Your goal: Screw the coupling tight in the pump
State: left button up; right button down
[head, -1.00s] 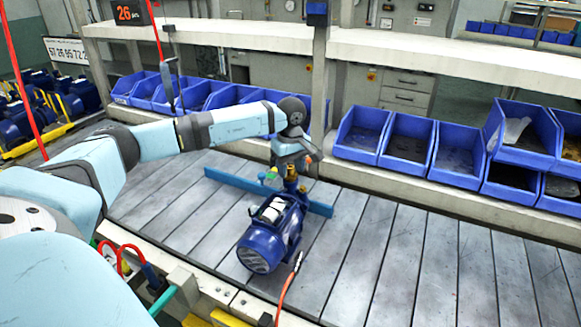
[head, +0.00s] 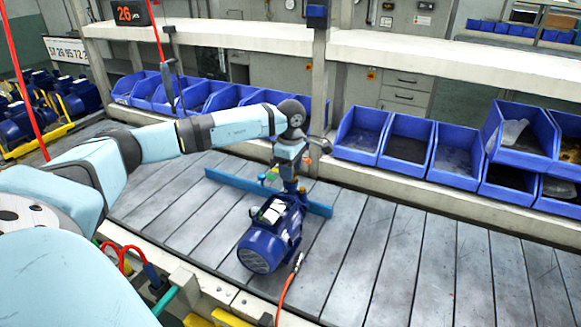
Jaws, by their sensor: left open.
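The blue pump (head: 268,240) lies on the slatted bench, in front of a blue bar (head: 235,184). My left gripper (head: 291,184) points down over the top of the pump's rear end, where the coupling sits. The gripper is open, with its fingers at the coupling's height. The coupling is mostly hidden by the gripper, so I cannot tell whether the fingers touch it. My right gripper is not in view.
Blue bins (head: 408,139) line the back of the bench under a pale shelf (head: 440,53). An orange-red hose (head: 287,290) runs at the pump's front. The slats (head: 430,255) to the right are clear. More pumps (head: 40,112) stand at far left.

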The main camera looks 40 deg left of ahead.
pick_arm(q)
jog(key=n, duration=0.3)
jog(key=shift+p, duration=0.4)
jog(key=shift+n, duration=0.6)
jog(key=n+p, duration=0.1)
jog(key=n, duration=0.1)
jog(key=shift+n, duration=0.3)
jog(key=shift+r, duration=0.1)
